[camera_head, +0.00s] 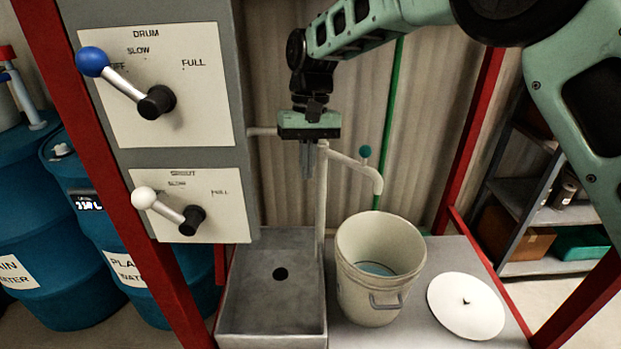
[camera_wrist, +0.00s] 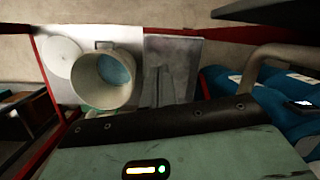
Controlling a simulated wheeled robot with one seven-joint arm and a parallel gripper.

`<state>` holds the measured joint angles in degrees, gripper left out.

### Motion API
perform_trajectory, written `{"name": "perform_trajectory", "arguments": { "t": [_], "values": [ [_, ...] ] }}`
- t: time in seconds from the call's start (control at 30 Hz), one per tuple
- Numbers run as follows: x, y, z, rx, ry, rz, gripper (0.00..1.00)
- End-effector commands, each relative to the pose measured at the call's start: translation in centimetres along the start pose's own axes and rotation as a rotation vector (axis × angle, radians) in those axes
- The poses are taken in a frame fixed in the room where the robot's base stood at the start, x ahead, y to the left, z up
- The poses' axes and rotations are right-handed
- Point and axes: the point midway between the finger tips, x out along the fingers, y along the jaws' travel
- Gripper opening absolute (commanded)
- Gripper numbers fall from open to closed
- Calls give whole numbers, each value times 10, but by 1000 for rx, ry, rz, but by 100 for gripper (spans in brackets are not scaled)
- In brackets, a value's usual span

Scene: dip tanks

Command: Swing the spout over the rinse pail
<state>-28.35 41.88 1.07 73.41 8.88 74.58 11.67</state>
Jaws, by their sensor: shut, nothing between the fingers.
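The cream spout (camera_head: 352,162) runs right from the top of an upright pipe (camera_head: 322,200) and bends down at its end, with a green ball knob (camera_head: 365,151) above it. In the head view its tip shows just above the far rim of the rinse pail (camera_head: 350,290); I cannot tell whether it is truly over the opening. The pail is cream, open and holds bluish liquid; it also shows in the wrist view (camera_wrist: 84,82). My gripper (camera_head: 308,176) points down, shut and empty, just left of the upright pipe in the picture, apart from the knob.
A grey basin (camera_head: 255,300) with a drain hole lies left of the pail. A white lid (camera_head: 466,306) lies right of it. A panel with drum (camera_head: 125,85) and spout levers (camera_head: 170,210) stands left.

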Motion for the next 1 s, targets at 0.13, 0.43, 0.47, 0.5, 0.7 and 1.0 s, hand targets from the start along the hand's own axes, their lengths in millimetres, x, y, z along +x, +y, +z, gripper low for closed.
{"name": "perform_trajectory", "arguments": {
  "t": [0.13, 0.43, 0.47, 0.5, 0.7, 1.0],
  "values": [
    [3, -1, 10, -14, 6, -7, 0],
    [3, -2, 13, -19, 7, -9, 0],
    [3, -2, 13, -19, 7, -9, 0],
    [3, -2, 13, -19, 7, -9, 0],
    [0, -4, 28, -39, 16, -16, 0],
    [7, -10, 149, -197, 84, -23, 0]
  ]
}}
